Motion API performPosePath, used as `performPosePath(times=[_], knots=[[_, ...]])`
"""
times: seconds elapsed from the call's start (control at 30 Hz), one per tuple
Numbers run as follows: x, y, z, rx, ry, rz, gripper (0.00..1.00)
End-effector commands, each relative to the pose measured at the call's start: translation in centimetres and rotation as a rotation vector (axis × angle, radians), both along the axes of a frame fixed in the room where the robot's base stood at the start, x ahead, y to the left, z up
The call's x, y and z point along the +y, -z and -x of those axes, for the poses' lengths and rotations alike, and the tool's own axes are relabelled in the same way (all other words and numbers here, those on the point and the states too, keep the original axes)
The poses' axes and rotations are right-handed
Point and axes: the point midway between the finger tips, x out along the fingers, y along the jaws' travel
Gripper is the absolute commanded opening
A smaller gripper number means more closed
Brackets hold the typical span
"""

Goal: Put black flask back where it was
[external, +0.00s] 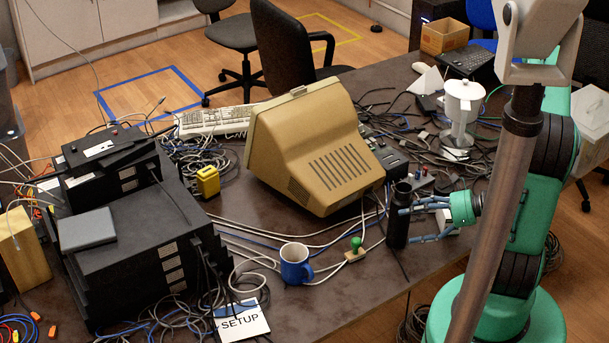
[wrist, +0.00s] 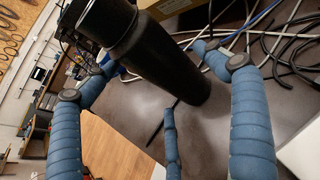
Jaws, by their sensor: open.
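The black flask (external: 398,215) stands upright on the dark table, right of the beige monitor and close to the table's right edge. My gripper (external: 412,222) is beside it on its right, with blue segmented fingers reaching toward it. In the wrist view the flask (wrist: 155,55) fills the upper middle, and my gripper's fingers (wrist: 160,90) are spread apart on both sides of it, with a third finger below. The gripper is open and does not grip the flask. Whether any finger touches the flask cannot be told.
The beige monitor (external: 312,150) stands left of the flask. A green-handled stamp-like object (external: 355,250) and a blue mug (external: 296,263) are in front left. Cables (external: 262,240) run over the table. A white coffee maker (external: 461,112) stands behind. Bare tabletop (external: 385,272) lies in front of the flask.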

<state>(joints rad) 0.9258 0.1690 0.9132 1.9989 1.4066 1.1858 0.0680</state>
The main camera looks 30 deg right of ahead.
Motion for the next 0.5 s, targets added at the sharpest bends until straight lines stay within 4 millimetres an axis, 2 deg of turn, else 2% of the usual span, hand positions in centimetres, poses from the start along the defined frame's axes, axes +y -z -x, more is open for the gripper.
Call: performPosePath(times=[0.5], knots=[[-4.1,-2.5,4.0,-0.001,0.002,0.0,0.86]])
